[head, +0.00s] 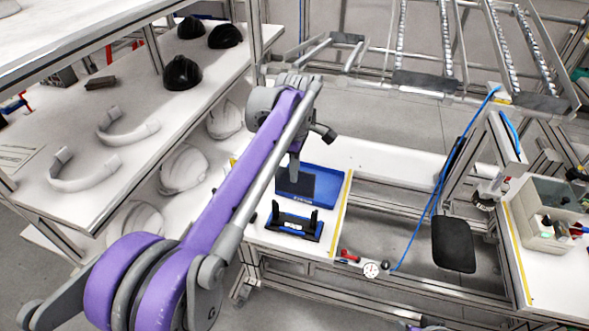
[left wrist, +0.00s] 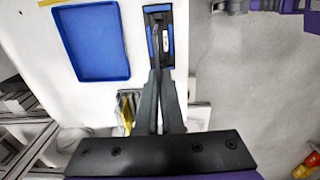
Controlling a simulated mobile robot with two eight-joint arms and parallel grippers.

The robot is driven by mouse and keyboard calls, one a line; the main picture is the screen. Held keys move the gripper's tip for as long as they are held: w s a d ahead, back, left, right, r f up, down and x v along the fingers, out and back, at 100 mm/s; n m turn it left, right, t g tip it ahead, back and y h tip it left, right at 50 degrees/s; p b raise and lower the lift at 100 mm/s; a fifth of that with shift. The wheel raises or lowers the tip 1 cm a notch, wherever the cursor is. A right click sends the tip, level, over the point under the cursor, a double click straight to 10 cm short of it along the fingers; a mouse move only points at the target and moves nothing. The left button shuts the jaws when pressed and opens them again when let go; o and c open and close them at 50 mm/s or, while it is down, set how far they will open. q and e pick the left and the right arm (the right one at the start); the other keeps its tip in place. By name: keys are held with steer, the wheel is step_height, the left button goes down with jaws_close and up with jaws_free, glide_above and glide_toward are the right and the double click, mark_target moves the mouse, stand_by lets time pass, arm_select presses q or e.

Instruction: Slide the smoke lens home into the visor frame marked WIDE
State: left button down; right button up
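The smoke lens, a thin dark panel (head: 296,185), hangs upright from my left gripper (head: 294,158) in the head view, with the blue tray behind it. In the left wrist view the left gripper's fingers (left wrist: 157,78) are close together, and the lens (left wrist: 155,42) shows nearly edge-on between their tips. The visor frame in its black and blue holder (head: 292,226) stands on the bench, nearer the camera than the lens. It also shows beyond the fingertips in the left wrist view (left wrist: 172,60). The marking on its white label is too small to read.
The blue tray (head: 328,181) lies on the white bench behind the holder and looks empty in the left wrist view (left wrist: 94,42). Shelves with helmet shells (head: 182,73) stand left.

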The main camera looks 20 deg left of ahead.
mark_target(294, 185)
arm_select(q)
steer(key=shift+f+b, duration=1.05)
steer(key=shift+f, duration=1.45)
arm_select(e)
steer(key=shift+s+f, duration=0.3)
steer(key=shift+f, duration=0.5)
steer(key=shift+s+f, duration=0.3)
steer(key=shift+f, duration=0.45)
arm_select(q)
steer(key=shift+p, duration=0.3)
arm_select(e)
steer(key=shift+w+r, duration=0.15)
steer(key=shift+r, duration=0.25)
arm_select(q)
steer(key=shift+f+b, duration=2.15)
steer(key=shift+f, duration=1.95)
arm_select(e)
steer(key=shift+g, duration=0.3)
steer(key=shift+s+f, duration=0.2)
steer(key=shift+f, duration=0.65)
steer(key=shift+s+f, duration=0.2)
steer(key=shift+f, duration=0.6)
steer(key=shift+s+f, duration=0.2)
steer(key=shift+f, duration=0.65)
arm_select(q)
steer(key=c, duration=1)
jaws_free()
steer(key=shift+r, duration=0.1)
